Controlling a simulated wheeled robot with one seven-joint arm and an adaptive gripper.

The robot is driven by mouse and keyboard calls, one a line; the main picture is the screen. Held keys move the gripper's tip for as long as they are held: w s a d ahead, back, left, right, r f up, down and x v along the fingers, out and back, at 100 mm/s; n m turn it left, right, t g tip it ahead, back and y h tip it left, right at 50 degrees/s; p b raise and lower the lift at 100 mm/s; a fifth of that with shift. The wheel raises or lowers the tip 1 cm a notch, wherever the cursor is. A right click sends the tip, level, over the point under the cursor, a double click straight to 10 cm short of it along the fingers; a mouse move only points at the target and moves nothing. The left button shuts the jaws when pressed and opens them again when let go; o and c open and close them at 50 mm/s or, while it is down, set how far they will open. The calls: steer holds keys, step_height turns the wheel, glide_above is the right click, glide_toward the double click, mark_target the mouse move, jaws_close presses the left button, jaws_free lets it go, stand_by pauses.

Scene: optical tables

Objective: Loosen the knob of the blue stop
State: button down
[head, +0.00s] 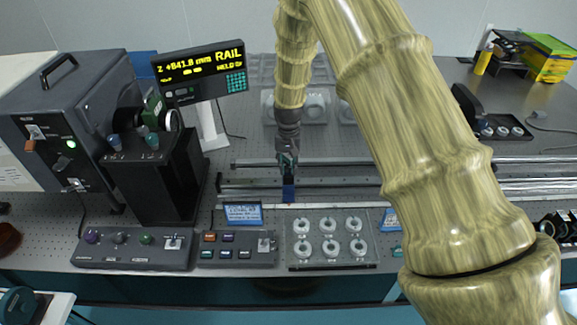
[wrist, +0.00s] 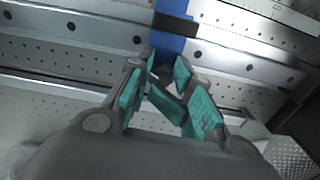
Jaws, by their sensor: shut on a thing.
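The blue stop (head: 289,193) sits on the rail on the optical table, just below my gripper (head: 287,163) in the head view. In the wrist view the stop (wrist: 170,47) is a blue block with a black band, at the top centre, just beyond my gripper's teal-padded fingertips (wrist: 165,75). My gripper points down at the stop and is shut on its knob. The knob is mostly hidden between the finger pads, so its turn cannot be made out.
The metal rail (head: 345,190) runs left to right across the table. A display reading RAIL (head: 203,68) stands behind left. In front are a button box (head: 236,256), a tray of white rings (head: 331,262) and a small blue-screened sign (head: 243,213). A black box (head: 160,180) stands left.

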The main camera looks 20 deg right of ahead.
steer(key=m, duration=0.4)
steer(key=shift+f, duration=0.1)
steer(key=shift+a+m, duration=0.1)
steer(key=shift+m, duration=2)
steer(key=c, duration=1.2)
jaws_free()
steer(key=shift+c, duration=0.2)
